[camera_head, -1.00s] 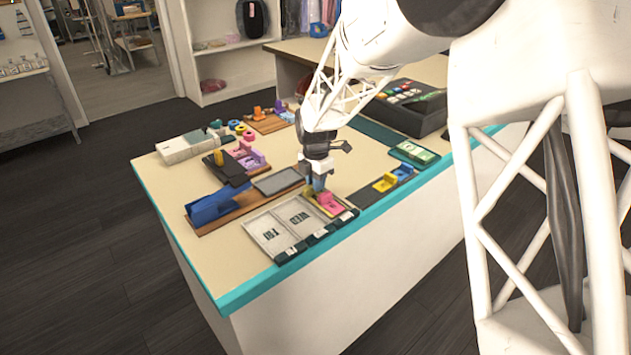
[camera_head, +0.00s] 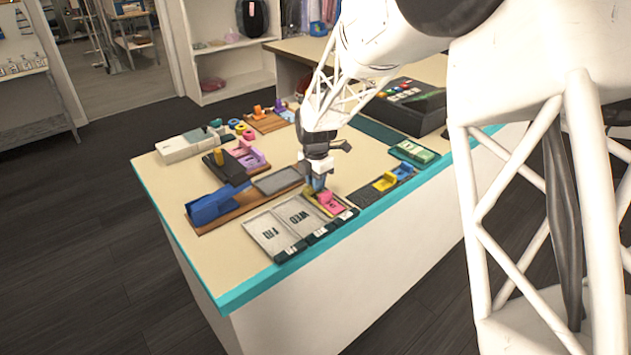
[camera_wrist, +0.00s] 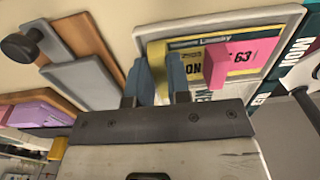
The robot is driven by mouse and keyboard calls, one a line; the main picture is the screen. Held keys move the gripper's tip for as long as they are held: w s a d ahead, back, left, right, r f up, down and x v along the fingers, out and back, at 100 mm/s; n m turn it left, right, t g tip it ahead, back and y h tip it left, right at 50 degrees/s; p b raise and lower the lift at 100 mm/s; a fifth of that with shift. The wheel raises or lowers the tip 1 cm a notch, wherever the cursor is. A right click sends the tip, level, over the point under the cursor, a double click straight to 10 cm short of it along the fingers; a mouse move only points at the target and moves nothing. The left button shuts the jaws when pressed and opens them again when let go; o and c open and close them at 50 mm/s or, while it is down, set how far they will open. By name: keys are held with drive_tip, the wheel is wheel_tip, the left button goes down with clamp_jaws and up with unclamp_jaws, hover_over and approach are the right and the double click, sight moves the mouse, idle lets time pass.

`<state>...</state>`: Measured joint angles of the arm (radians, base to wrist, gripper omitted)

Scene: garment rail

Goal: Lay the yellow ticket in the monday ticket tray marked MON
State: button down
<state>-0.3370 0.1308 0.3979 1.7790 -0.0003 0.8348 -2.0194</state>
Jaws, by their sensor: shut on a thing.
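My gripper (camera_head: 317,187) is over the near edge of the counter, at the right-hand end of a row of ticket trays. In the wrist view its two blue-grey fingers (camera_wrist: 160,80) are shut on the yellow ticket (camera_wrist: 157,58), whose yellow edge also shows in the head view (camera_head: 308,192). The monday ticket tray (camera_wrist: 225,19), with its MON label (camera_wrist: 299,50), lies right under the fingers. A pink ticket piece (camera_wrist: 232,60) with black print is in this tray, close beside the yellow ticket. Fingers hide part of the yellow ticket; whether it touches the tray floor I cannot tell.
The WED tray (camera_head: 298,214) and FRI tray (camera_head: 266,233) adjoin on the left. A blue holder (camera_head: 210,207) and a grey pad (camera_head: 279,181) lie behind them. Yellow and blue pieces (camera_head: 386,181) sit on a dark mat to the right. A dark till (camera_head: 410,110) stands farther back.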

drive_tip(key=shift+f, duration=0.1)
idle(0.7)
drive_tip(key=c, duration=0.5)
unclamp_jaws()
idle(0.4)
drive_tip(key=shift+r, duration=2.5)
drive_tip(key=shift+r, duration=0.15)
wheel_tip(320, 180, up, 5)
drive_tip(key=shift+f, duration=0.15)
